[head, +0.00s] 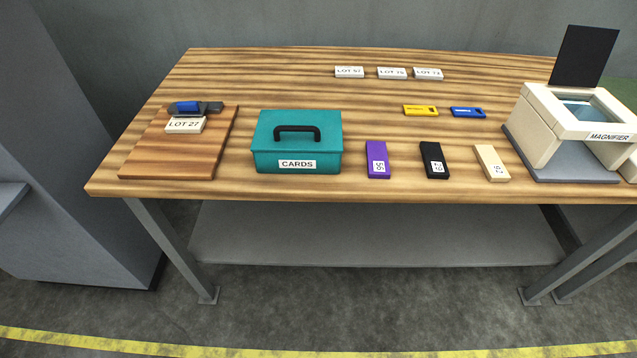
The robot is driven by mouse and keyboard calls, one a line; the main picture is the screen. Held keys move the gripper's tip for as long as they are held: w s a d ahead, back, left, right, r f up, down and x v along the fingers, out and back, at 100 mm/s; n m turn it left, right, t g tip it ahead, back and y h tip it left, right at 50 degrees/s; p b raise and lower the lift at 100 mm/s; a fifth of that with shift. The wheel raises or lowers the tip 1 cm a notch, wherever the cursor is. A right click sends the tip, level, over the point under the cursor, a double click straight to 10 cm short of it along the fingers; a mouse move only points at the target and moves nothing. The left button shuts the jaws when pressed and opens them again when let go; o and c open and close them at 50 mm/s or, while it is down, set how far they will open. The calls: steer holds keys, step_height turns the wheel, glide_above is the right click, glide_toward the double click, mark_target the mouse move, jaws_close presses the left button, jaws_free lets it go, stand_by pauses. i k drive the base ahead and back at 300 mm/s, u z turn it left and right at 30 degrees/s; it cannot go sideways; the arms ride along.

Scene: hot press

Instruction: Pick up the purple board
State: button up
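The purple board (377,159) is a small flat block with a white label on its lower part. It lies on the wooden table (250,83) near the front edge, just right of the teal CARDS box and left of a black board (434,159). A gap separates it from each. A beige board (491,162) lies further right in the same row. My gripper is not in view.
A teal CARDS box (265,133) with a black handle stands left of the purple board. A white magnifier (541,120) stands at the right. A wooden slab (160,155) with a LOT 27 block (185,125) lies left. Yellow (418,110) and blue (466,112) items lie behind.

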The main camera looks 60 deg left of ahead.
mark_target(377, 157)
steer(key=k, duration=0.4)
steer(key=u, duration=2.3)
steer(key=i, duration=0.5)
steer(key=u, duration=0.05)
